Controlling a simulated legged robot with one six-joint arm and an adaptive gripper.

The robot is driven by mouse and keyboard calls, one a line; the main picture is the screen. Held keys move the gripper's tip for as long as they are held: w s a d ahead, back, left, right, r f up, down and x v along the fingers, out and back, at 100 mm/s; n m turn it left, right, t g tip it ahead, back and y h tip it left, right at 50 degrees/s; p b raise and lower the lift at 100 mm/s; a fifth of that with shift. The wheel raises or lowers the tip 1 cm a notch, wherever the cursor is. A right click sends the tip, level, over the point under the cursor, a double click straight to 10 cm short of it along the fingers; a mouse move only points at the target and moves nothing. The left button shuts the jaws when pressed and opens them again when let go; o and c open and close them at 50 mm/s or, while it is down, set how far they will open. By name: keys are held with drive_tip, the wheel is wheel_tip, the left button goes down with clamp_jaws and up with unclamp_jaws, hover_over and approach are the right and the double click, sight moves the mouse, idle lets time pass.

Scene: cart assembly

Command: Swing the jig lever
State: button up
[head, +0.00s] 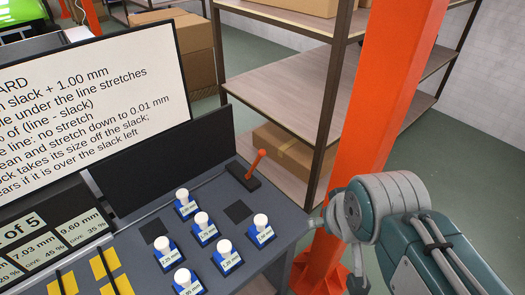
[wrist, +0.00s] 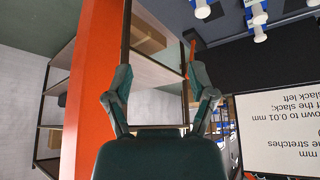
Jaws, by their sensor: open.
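The jig lever (head: 256,165) is a short orange handle on a black base at the back right of the grey bench, leaning slightly right. In the wrist view, the orange lever (wrist: 192,50) shows just beyond the right finger, and its base is hard to make out. My gripper (head: 316,222) is at the bench's right edge in the head view, to the right of and nearer than the lever, mostly hidden behind my wrist. In the wrist view my gripper (wrist: 160,88) has its fingers spread wide with nothing between them. It appears apart from the lever.
Several blue blocks with white knobs (head: 201,225) stand on the bench left of my gripper. A sign board (head: 90,100) and a dark panel (head: 155,165) rise behind. An orange post (head: 385,90) and shelving (head: 285,85) stand close beyond the bench's right side.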

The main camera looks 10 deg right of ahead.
drive_tip(key=shift+c, duration=0.9)
drive_tip(key=shift+w+a, duration=0.1)
drive_tip(key=shift+c, duration=0.5)
drive_tip(key=m+t+y, duration=0.4)
drive_tip(key=m+y, duration=0.2)
drive_tip(key=m, duration=2.3)
approach(264, 153)
drive_tip(key=w+f, duration=0.1)
drive_tip(key=w, duration=0.1)
drive_tip(key=x, duration=0.8)
drive_tip(key=shift+s+a+f, duration=0.15)
drive_tip(key=shift+s+a, duration=0.05)
drive_tip(key=shift+a, duration=0.3)
drive_tip(key=c, duration=0.6)
